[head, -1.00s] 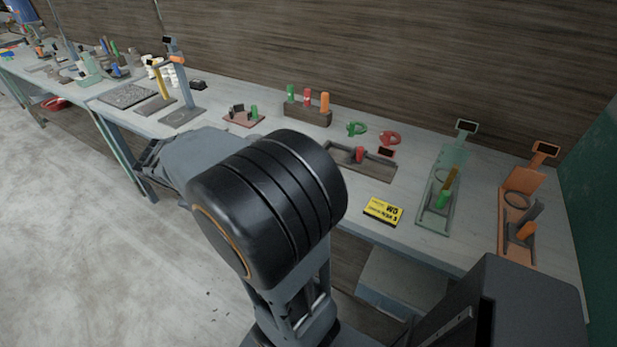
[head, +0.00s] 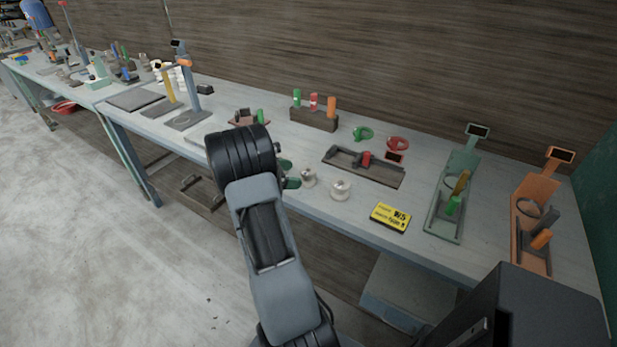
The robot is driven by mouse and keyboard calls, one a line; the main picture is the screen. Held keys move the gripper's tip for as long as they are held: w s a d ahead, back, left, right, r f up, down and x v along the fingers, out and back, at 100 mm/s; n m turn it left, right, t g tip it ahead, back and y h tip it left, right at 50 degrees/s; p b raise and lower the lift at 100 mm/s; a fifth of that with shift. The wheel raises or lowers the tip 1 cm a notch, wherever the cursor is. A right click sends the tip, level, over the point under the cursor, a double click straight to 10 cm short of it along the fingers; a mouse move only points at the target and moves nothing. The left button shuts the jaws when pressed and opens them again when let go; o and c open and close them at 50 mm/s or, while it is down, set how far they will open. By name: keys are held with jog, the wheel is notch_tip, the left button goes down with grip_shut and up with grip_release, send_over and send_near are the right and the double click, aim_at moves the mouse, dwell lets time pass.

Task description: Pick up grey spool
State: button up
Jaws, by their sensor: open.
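Two small pale spools stand near the table's front edge in the head view. The rest of the gripper is hidden behind my black wrist joint. I cannot tell whether a fingertip touches the spool.
A yellow label box (head: 390,217) lies right of the spools. A dark tray (head: 375,173) with a red piece is behind them. A green stand (head: 447,215) and an orange stand (head: 533,225) are at right. A block with colored cylinders (head: 314,119) stands at the back.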

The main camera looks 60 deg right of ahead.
aim_at(309, 175)
jog(key=shift+p+x, duration=0.3)
jog(key=shift+x, duration=3.25)
jog(key=shift+w, duration=0.1)
jog(key=c, duration=1.2)
jog(key=shift+o, duration=0.2)
jog(key=shift+r, duration=0.1)
